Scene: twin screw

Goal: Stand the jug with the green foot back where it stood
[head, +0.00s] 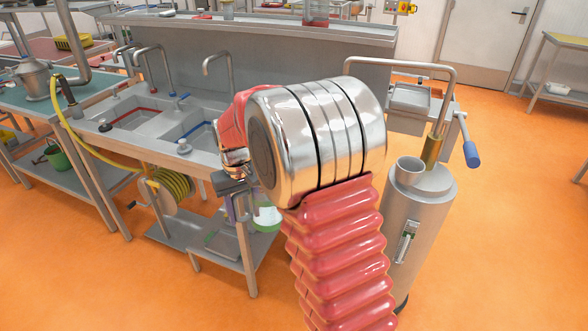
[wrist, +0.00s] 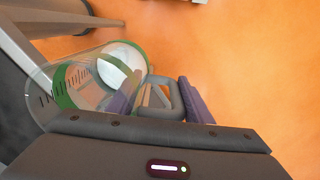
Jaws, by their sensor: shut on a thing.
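The jug (wrist: 90,78) is clear, with dark scale marks, green at its far end, a green band nearer the camera and a white patch inside. In the head view its green foot (head: 265,227) shows low beside the sink bench, partly hidden by my arm. My gripper (wrist: 160,97) has purple fingers on either side of the jug's grey handle (wrist: 161,103) and is shut on it. The jug hangs over orange floor in the wrist view. Its former standing place cannot be told.
The steel sink bench (head: 150,148) stands left, with a lower shelf (head: 185,247) and yellow hose (head: 172,185). A teal-topped table (head: 90,88) adjoins it. A steel cylinder (head: 415,225) with a pipe stands right. Open floor lies right.

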